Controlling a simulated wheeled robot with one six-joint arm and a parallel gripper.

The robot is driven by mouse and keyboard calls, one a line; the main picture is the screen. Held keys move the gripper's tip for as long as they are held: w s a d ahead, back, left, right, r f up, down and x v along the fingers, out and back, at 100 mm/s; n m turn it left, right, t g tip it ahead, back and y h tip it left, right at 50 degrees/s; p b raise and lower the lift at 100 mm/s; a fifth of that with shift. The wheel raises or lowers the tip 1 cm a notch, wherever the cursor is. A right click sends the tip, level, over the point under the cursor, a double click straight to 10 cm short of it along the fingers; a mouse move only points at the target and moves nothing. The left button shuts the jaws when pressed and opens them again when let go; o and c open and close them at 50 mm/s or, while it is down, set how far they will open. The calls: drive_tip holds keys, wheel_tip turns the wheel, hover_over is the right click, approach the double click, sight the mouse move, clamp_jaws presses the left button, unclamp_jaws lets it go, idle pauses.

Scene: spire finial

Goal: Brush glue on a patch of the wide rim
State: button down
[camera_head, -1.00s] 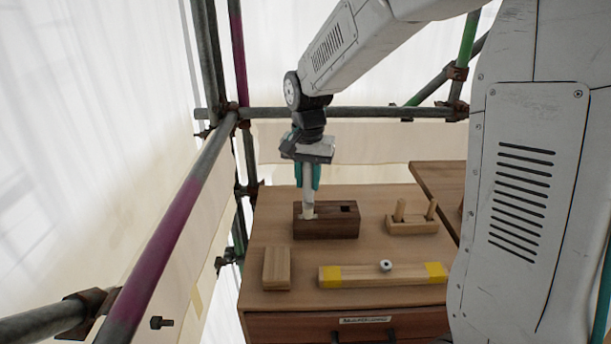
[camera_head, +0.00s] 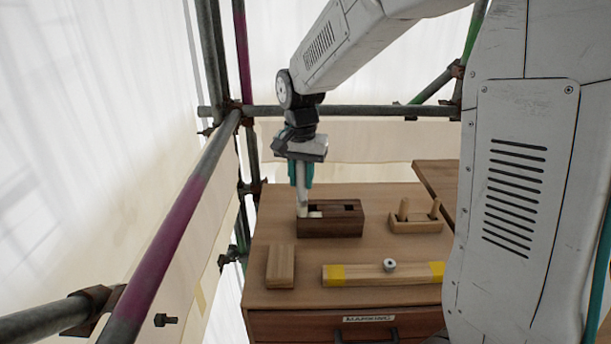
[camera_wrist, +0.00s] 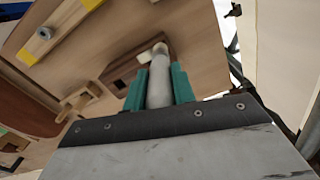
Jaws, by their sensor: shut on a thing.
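My gripper (camera_head: 301,178), with teal fingers, is shut on a pale grey, rod-like tool, seemingly the brush (camera_head: 302,203). The wrist view shows the brush (camera_wrist: 160,88) between both fingers (camera_wrist: 160,84), with a light tip pointing away from me. The brush points down at the left end of a dark wooden block (camera_head: 340,229) with slots in its top. I cannot tell whether the tip touches the block. A pale patch shows in the block's left opening. No wide rim or glue can be made out for certain.
The bench (camera_head: 300,303) also holds a small pale block (camera_head: 280,267), a long bar with yellow ends (camera_head: 365,277) carrying a round metal piece (camera_head: 389,265), and a peg rack (camera_head: 415,224). Scaffold poles (camera_head: 178,222) stand close on the left.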

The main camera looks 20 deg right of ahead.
sight(297, 162)
drive_tip(key=shift+w+a, duration=0.15)
drive_tip(key=shift+a, duration=0.3)
drive_tip(key=shift+d+r, duration=0.2)
drive_tip(key=shift+r, duration=1.05)
drive_tip(key=shift+a+r, duration=0.2)
drive_tip(key=shift+r, duration=0.5)
drive_tip(key=shift+d+r, duration=0.1)
drive_tip(key=shift+r, duration=2)
